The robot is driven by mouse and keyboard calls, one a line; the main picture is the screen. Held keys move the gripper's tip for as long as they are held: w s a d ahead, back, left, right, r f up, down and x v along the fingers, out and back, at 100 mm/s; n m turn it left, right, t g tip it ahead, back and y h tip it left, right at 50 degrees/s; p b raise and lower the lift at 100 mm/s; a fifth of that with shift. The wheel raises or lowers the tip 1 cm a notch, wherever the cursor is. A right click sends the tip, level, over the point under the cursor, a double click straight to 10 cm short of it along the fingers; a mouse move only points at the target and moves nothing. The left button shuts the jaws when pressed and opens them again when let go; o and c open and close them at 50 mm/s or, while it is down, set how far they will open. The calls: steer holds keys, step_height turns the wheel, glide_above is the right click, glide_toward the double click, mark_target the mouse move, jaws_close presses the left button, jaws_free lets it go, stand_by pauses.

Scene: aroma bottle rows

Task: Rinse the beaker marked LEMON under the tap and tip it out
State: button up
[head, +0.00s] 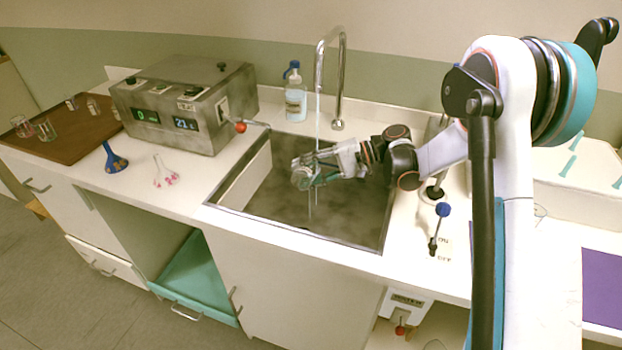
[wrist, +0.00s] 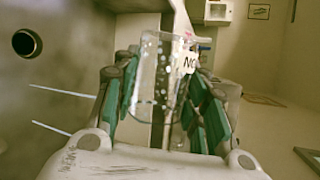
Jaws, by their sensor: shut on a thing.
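My gripper (head: 312,176) is over the sink (head: 262,212) and is shut on a clear glass beaker (head: 301,180). In the wrist view the beaker (wrist: 150,72) sits between the green finger pads of my gripper (wrist: 163,95). Droplets show on its glass, and part of a white label (wrist: 189,62) reads "NO"; the rest is hidden. The tap (head: 342,85) is running. Its water stream (head: 317,112) falls to the beaker and gripper, and thin streams continue below them. The beaker looks tilted; whether water is inside I cannot tell.
A blue-capped bottle (head: 295,95) stands behind the sink. A blue-knobbed lever (head: 440,222) stands right of the sink. The drain hole (wrist: 27,43) shows in the wrist view.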

mark_target(303, 184)
stand_by(0.4)
steer(key=shift+w+r+m+g, duration=0.15)
steer(key=shift+m+g, duration=0.15)
steer(key=shift+m, duration=0.2)
steer(key=shift+s+f+n+t, duration=0.2)
steer(key=shift+s+n+t, duration=0.2)
steer(key=shift+n, duration=0.4)
steer(key=shift+f+h, duration=0.15)
steer(key=shift+h, duration=0.15)
steer(key=shift+t, duration=0.3)
steer(key=s+n+t, duration=0.1)
steer(key=f+n+t+h, duration=0.1)
steer(key=n, duration=0.1)
steer(key=shift+s+a+f, duration=0.15)
steer(key=shift+s+a, duration=0.2)
steer(key=shift+f+n+t+h, duration=0.2)
steer(key=shift+n+t+h, duration=0.1)
steer(key=shift+n+t, duration=0.1)
steer(key=shift+s, duration=0.1)
